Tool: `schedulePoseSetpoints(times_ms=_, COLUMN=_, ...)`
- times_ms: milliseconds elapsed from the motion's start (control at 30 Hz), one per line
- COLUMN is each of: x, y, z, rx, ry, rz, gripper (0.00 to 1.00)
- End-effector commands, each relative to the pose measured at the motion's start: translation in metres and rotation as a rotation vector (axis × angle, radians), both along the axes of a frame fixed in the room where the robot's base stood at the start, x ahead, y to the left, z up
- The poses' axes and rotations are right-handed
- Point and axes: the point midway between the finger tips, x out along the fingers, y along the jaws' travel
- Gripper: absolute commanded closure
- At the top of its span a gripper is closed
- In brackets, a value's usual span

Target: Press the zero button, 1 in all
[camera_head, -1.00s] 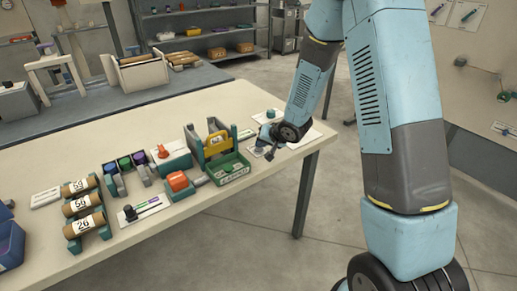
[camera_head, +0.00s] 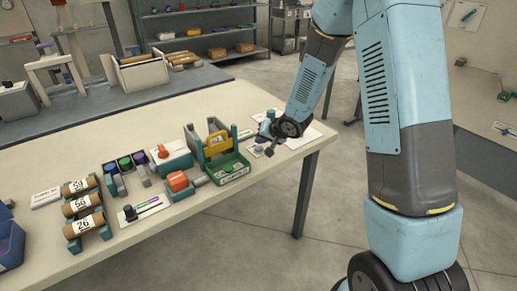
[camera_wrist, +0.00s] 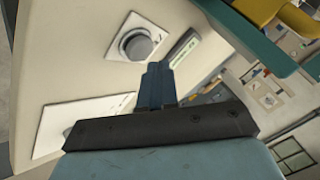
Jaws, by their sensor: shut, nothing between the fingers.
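A round grey button (camera_wrist: 137,45) sits on a white plate in the wrist view. In the head view the same grey button (camera_head: 257,150) shows near the table's right front edge. No lettering on it is readable, so I cannot tell whether it is marked zero. My gripper (camera_wrist: 157,72) is shut and empty, its fingertips beside the button's plate in the wrist view.
A small strip with a green mark (camera_wrist: 184,49) lies beside the button. Another white plate (camera_wrist: 85,122) is on the other side. A green tray (camera_head: 232,172) with a yellow-handled rack stands left of my gripper. Orange-topped blocks and numbered rolls (camera_head: 82,206) lie further left.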

Motion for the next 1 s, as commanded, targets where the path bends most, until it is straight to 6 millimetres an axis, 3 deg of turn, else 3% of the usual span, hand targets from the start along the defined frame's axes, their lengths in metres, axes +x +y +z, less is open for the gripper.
schedulePoseSetpoints(times_ms=600, x=0.0, y=-0.001, z=0.046, rx=0.0, ry=-0.002, rz=-0.001, gripper=1.0)
schedulePoseSetpoints(times_ms=1000, x=0.0, y=0.0, z=0.049, rx=0.0, ry=-0.001, rz=-0.001, gripper=1.0)
